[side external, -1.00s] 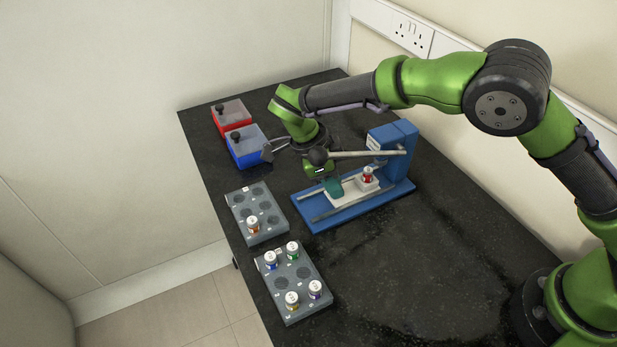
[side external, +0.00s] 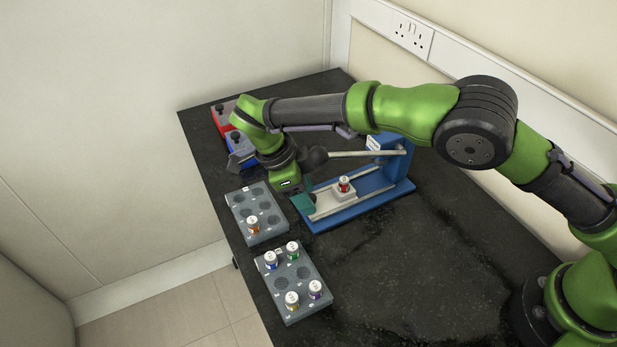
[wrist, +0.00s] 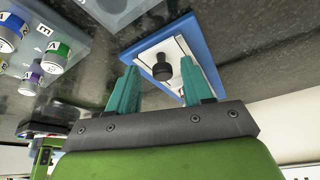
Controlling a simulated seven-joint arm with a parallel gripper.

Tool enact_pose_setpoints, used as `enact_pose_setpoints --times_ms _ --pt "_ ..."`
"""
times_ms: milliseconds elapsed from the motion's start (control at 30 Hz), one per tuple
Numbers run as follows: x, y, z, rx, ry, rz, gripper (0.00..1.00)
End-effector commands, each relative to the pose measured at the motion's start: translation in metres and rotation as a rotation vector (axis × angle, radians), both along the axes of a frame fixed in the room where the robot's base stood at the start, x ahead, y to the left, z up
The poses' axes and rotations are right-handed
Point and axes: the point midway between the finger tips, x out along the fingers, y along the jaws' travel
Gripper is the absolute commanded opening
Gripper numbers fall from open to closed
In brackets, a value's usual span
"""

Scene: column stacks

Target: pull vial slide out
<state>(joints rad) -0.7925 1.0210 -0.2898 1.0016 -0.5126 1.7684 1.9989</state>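The vial slide is a white plate (side external: 328,203) on two rails of a blue fixture (side external: 400,186), at the fixture's left end in the side view. A vial with a red band (side external: 344,185) stands upright in a white holder on it. My gripper (side external: 302,204) is at the slide's left end, pointing down. In the wrist view a black knob (wrist: 162,68) stands on the plate between my teal fingers (wrist: 160,80). The fingers are apart, with a visible gap on each side of the knob. The vial is not visible in the wrist view.
A lever (side external: 355,154) with a black ball end reaches over the slide, close to my wrist. A grey rack (side external: 256,213) holds one vial; a nearer rack (side external: 293,283) holds several. Lidded red (side external: 222,116) and blue boxes (side external: 238,152) stand behind. The front right table is clear.

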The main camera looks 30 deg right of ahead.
Motion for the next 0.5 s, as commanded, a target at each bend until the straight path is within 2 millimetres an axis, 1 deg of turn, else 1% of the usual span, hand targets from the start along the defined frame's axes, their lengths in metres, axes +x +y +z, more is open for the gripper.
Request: enact_pose_setpoints --times_ms 133,233,500 --pt "0.000 -0.001 0.000 -0.003 0.001 -0.002 0.50" --pt "0.002 0.001 0.005 -0.003 -0.001 -0.002 0.50" --pt "0.008 0.017 0.045 -0.001 -0.002 -0.001 0.50"
